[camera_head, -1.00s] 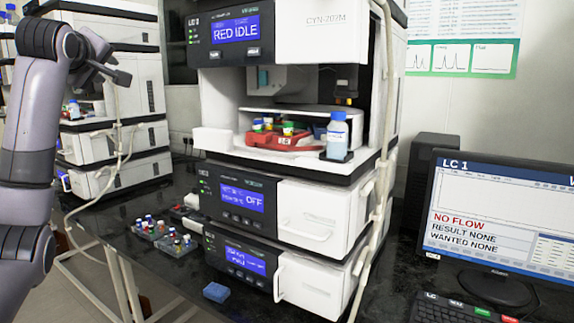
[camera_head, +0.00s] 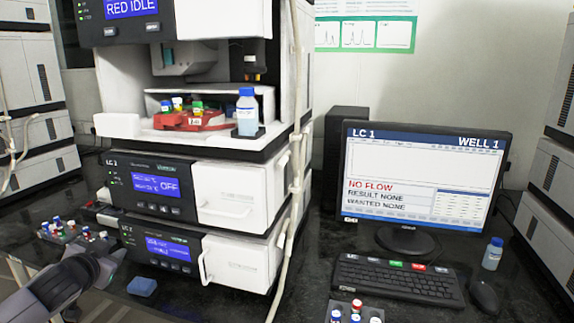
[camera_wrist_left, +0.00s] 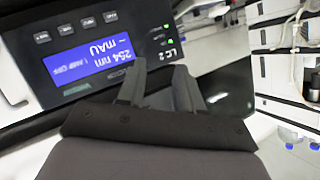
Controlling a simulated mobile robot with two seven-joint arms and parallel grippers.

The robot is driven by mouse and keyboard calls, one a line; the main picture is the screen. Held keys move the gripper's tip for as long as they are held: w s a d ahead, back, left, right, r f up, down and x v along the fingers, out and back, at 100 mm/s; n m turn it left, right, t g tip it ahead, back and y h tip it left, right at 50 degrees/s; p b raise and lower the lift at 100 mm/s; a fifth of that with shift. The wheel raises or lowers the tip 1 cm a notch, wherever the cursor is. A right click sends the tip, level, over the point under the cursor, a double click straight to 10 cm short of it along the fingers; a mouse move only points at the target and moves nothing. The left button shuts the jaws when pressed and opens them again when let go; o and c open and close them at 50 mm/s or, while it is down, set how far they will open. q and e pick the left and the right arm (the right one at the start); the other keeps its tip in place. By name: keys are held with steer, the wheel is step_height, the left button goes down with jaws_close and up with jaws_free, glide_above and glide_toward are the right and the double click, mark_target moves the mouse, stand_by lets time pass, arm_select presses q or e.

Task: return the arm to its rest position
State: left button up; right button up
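My left arm comes in at the lower left of the head view, and its gripper (camera_head: 106,264) is low beside the vial racks. In the left wrist view the two dark fingers (camera_wrist_left: 158,75) stand apart with nothing visible between them. They point at a dark instrument panel (camera_wrist_left: 95,60) marked LC 2, with a blue display, seen upside down. My right gripper is in neither current view.
The LC 1 stack (camera_head: 150,185) stands close to the left gripper, with a blue-capped bottle (camera_head: 247,112) on it. A blue block (camera_head: 142,287), a keyboard (camera_head: 395,280), a monitor (camera_head: 420,175), a bottle (camera_head: 492,254) and a vial rack (camera_head: 352,314) are on the dark bench.

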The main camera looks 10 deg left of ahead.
arm_select(q)
steer(key=s+d+f+m+g+h, duration=0.25)
steer(key=s+d+f+m, duration=0.35)
steer(key=s+f, duration=0.55)
steer(key=s+d+f+m+g+h, duration=0.2)
steer(key=s+d+f+m+h, duration=0.2)
steer(key=s+d+f, duration=0.6)
steer(key=s+d+n+t+p, duration=0.2)
steer(key=d+n+p, duration=0.2)
steer(key=d+n, duration=0.5)
steer(key=d, duration=0.5)
steer(key=shift+s+h, duration=0.3)
steer(key=shift+h, duration=0.05)
